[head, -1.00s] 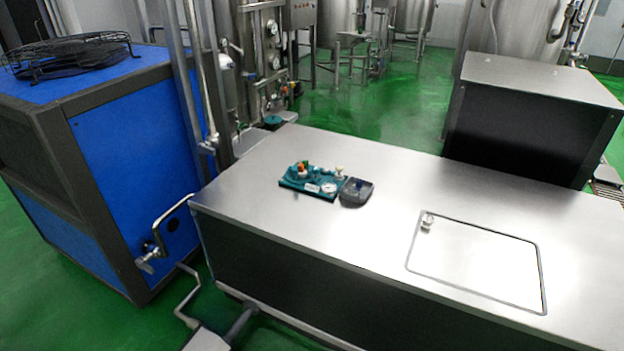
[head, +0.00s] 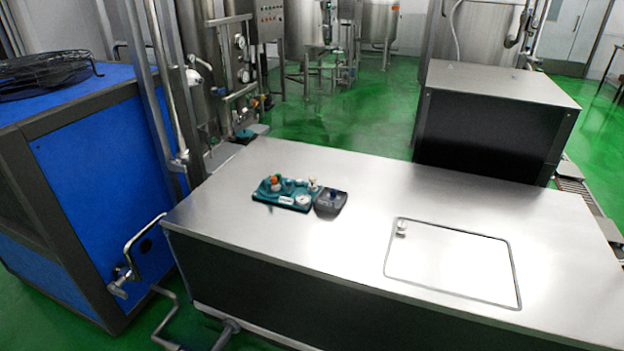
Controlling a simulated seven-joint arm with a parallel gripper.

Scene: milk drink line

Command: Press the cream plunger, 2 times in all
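A small teal panel (head: 268,198) lies on the steel counter. It carries several small parts, among them an orange-topped one (head: 275,179), a round white dial (head: 302,200) and a cream-coloured knob (head: 312,182) at its back right, which looks like the cream plunger. At this size I cannot tell whether the plunger is up or pressed. A dark grey box (head: 331,201) stands close against the panel's right side. My gripper is not in view.
The steel counter (head: 390,185) is otherwise clear, with a framed hatch (head: 455,265) and its small latch at right. A blue cabinet (head: 95,170) and upright pipes stand at left. A black-sided steel box (head: 490,120) stands behind the counter. The green floor is open beyond.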

